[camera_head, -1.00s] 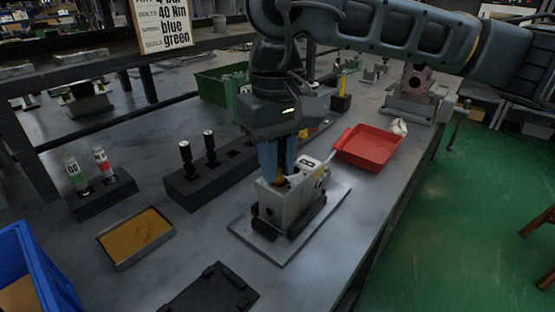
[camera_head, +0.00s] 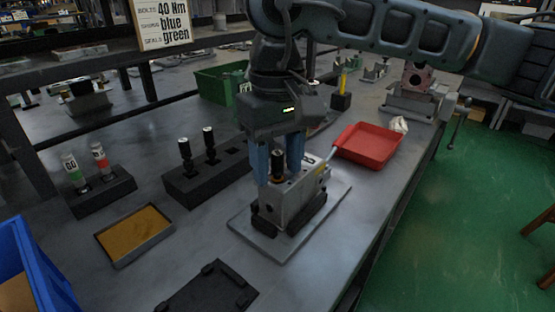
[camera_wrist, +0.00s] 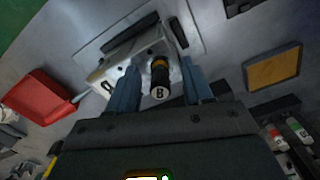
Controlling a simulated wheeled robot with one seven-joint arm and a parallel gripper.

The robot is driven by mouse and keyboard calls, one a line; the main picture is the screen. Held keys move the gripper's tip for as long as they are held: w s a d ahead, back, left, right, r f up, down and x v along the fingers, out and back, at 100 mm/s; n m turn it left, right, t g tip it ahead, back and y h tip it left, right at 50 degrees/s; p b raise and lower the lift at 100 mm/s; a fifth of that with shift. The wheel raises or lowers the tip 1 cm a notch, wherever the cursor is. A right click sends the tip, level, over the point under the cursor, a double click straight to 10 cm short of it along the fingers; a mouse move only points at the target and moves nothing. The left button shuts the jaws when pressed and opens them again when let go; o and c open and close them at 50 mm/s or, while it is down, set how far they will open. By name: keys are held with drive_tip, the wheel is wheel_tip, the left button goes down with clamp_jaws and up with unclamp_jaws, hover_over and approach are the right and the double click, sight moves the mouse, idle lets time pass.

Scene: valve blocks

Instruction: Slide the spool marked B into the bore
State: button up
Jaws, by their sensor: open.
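The spool marked B (camera_wrist: 160,92) is dark with an amber band, and its white end cap with the letter B faces the wrist camera. It stands upright at the top of the grey valve block (camera_head: 298,200), partly in the bore, with its upper length sticking out (camera_head: 278,164). The block also shows in the wrist view (camera_wrist: 118,68). My gripper (camera_head: 279,172) is open, with one blue finger on each side of the spool. In the wrist view (camera_wrist: 160,72) a gap shows between the spool and each finger. How deep the spool sits is hidden.
The valve block stands on a grey plate (camera_head: 258,242). A black rack (camera_head: 190,187) with two dark spools is to the left. A red tray (camera_head: 370,147) is at right, and a tray of amber material (camera_head: 135,235) is at left. A black fixture (camera_head: 212,290) lies in front.

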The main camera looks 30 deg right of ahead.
wheel_tip(320, 180, up, 8)
drive_tip(key=shift+f+p, duration=0.15)
drive_tip(key=shift+p, duration=0.15)
idle(0.5)
